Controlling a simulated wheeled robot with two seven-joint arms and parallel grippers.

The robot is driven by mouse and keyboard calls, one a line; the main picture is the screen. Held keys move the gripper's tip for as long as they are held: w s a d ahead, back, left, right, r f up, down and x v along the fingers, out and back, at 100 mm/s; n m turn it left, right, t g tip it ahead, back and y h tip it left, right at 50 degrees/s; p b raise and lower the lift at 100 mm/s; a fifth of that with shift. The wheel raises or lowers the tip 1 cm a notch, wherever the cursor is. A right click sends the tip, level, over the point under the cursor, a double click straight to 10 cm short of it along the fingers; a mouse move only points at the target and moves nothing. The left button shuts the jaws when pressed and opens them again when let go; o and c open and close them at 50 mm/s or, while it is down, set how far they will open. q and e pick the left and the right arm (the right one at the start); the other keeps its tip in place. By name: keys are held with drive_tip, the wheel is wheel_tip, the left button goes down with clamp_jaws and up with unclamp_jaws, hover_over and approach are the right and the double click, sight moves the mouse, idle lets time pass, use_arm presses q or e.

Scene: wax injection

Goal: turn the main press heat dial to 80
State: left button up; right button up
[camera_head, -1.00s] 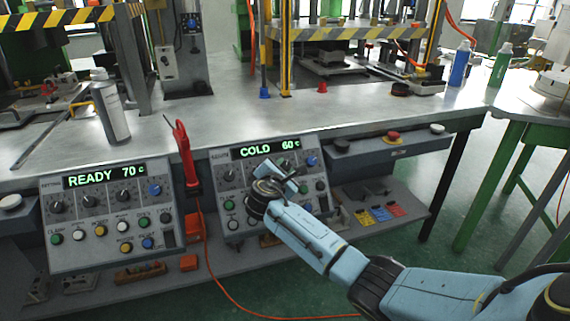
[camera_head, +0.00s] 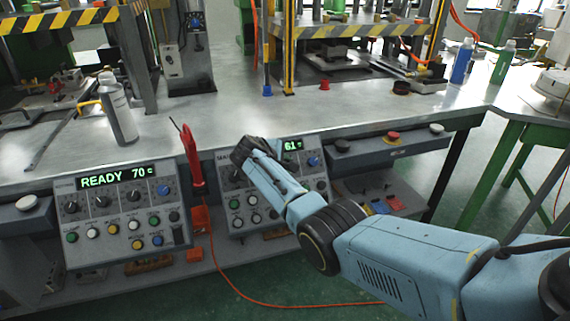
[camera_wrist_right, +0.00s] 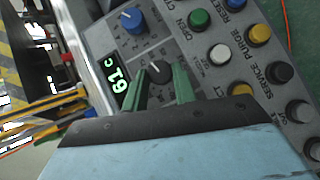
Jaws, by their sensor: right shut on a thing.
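The right control panel (camera_head: 235,218) has a green display (camera_head: 292,145) that reads 61; my arm hides the rest of it in the head view. The same display (camera_wrist_right: 115,80) reads 61 C in the right wrist view. My right gripper (camera_wrist_right: 160,75) has its two green fingers on either side of a black dial knob (camera_wrist_right: 158,69) and is shut on it. The fingertips and this knob are hidden behind my wrist in the head view. A blue knob (camera_wrist_right: 131,19) sits beside it. My left gripper is not in view.
The left panel (camera_head: 110,255) shows READY 70 c. A red-handled tool (camera_head: 192,165) with an orange cable hangs between the panels. Several coloured buttons (camera_wrist_right: 219,54) lie near the fingers. A spray can (camera_head: 118,112) stands on the bench.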

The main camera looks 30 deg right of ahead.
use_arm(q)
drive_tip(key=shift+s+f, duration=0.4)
use_arm(e)
drive_tip(key=shift+d+m+g+y, duration=0.1)
drive_tip(key=shift+m+g+y, duration=0.45)
drive_tip(key=shift+m, duration=0.45)
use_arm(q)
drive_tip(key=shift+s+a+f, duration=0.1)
use_arm(e)
drive_tip(key=o, duration=1)
drive_tip(key=shift+c, duration=0.2)
drive_tip(key=shift+r, duration=0.1)
drive_tip(key=shift+r+p, duration=0.2)
drive_tip(key=shift+p, duration=0.15)
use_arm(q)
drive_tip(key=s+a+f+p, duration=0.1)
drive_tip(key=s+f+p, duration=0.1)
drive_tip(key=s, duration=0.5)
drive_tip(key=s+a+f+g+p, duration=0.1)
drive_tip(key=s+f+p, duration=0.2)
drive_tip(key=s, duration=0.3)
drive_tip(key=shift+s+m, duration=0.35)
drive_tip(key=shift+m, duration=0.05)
use_arm(e)
drive_tip(key=v, duration=1.3)
